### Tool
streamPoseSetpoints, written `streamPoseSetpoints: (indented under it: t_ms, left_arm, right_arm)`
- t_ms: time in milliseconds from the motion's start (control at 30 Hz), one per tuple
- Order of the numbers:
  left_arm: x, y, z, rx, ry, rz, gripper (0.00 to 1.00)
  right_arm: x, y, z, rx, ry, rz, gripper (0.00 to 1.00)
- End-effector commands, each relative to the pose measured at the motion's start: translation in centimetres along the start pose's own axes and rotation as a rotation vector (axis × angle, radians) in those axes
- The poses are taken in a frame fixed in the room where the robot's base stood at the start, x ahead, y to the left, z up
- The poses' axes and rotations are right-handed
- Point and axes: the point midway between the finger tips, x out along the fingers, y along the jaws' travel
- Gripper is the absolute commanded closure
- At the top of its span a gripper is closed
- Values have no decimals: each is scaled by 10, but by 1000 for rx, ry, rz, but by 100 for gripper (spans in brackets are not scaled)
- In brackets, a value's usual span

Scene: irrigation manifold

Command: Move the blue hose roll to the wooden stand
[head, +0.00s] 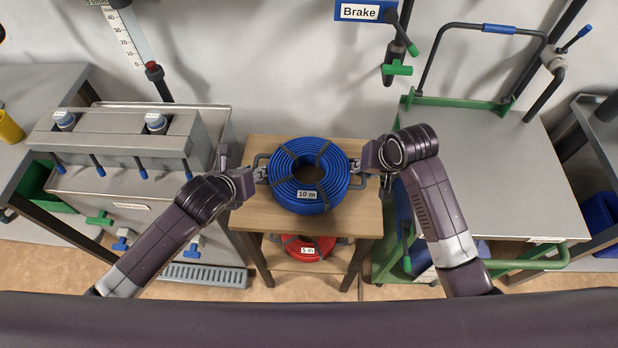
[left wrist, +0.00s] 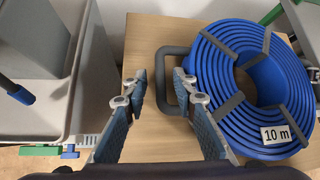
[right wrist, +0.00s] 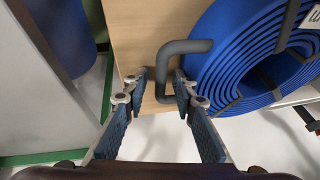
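The blue hose roll (head: 335,183) with grey straps and a "10 m" label appears to rest flat on the top of the wooden stand (head: 257,222). It has a grey handle on each side. My left gripper (head: 258,175) is at the left handle (left wrist: 169,50); its fingers are open, one on each side of the handle bar. My right gripper (head: 370,172) is at the right handle (right wrist: 185,46), also open with the bar between its fingers. Neither gripper is visibly closed on a handle.
A red hose roll (head: 305,246) labelled "5 m" lies on the stand's lower shelf. A grey manifold unit (head: 120,140) stands close on the left. A green-framed cart (head: 490,165) with a grey top stands close on the right. A "Brake" sign (head: 360,11) hangs behind.

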Motion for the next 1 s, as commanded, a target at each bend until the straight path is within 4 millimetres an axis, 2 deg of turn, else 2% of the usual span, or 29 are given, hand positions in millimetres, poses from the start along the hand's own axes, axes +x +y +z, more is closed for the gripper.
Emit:
streamPoseSetpoints:
  t_ms: [167,400,600,833,1000]
  left_arm:
    - [-25,0,0,3,0,-1,74]
    - [-74,1,0,5,0,0,74]
    - [-104,1,0,3,0,1,74]
    - [-116,0,0,1,1,1,74]
    - [-116,0,0,0,1,1,74]
  right_arm:
    - [0,0,0,0,0,-1,75]
    - [0,0,0,0,0,-1,75]
    - [0,0,0,0,0,-1,75]
    - [-6,0,0,0,0,-1,75]
    - [-33,0,-1,-1,5,-2,75]
